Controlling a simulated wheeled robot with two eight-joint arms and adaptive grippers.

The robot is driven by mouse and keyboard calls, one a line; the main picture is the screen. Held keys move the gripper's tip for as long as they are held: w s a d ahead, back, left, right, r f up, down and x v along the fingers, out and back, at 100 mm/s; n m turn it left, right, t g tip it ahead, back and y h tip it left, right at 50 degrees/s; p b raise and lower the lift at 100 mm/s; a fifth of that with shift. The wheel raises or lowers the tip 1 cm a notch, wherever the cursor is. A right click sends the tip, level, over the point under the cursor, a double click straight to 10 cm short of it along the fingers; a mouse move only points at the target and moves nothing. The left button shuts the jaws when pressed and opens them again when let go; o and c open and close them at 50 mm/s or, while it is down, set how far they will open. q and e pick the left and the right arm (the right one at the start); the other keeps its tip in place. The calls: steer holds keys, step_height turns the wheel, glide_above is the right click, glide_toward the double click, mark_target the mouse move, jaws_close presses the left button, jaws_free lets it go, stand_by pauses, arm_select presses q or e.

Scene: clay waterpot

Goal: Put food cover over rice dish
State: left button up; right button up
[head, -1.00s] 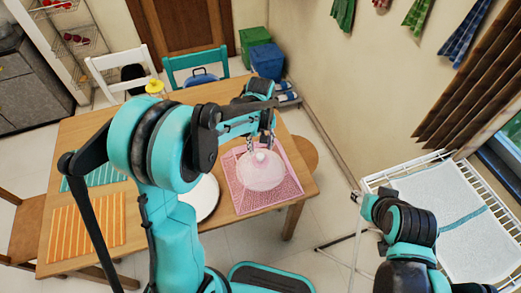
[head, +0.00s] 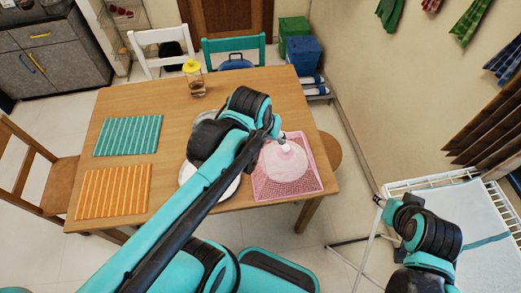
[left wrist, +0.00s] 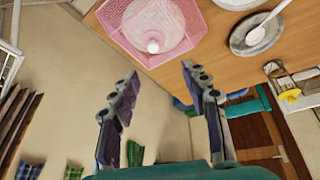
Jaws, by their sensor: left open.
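The pink mesh food cover (head: 260,186) has a square rim and sits at the table's front right corner. A pale round shape and a white knob (head: 284,149) show in its middle; the knob also shows in the left wrist view (left wrist: 152,46). The round shape seems to be a dish seen through the mesh, but I cannot make out rice. My left gripper (left wrist: 158,85) is open and empty, apart from the knob. In the head view its fingers are mostly hidden beside the cover. My right gripper (head: 378,200) is small, off the table's right side.
A teal mat (head: 127,136), an orange mat (head: 113,191) and a yellow-topped jar (head: 194,80) are on the table. A drying rack (head: 455,215) stands at the right.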

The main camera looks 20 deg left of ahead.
arm_select(q)
steer(key=s, duration=0.1)
steer(key=s+m+t, duration=0.1)
steer(key=s, duration=0.1)
steer(key=s+f+m+t, duration=0.1)
steer(key=s, duration=0.1)
steer(key=shift+a+f, duration=0.1)
steer(key=shift+a, duration=0.25)
steer(key=shift+w, duration=0.1)
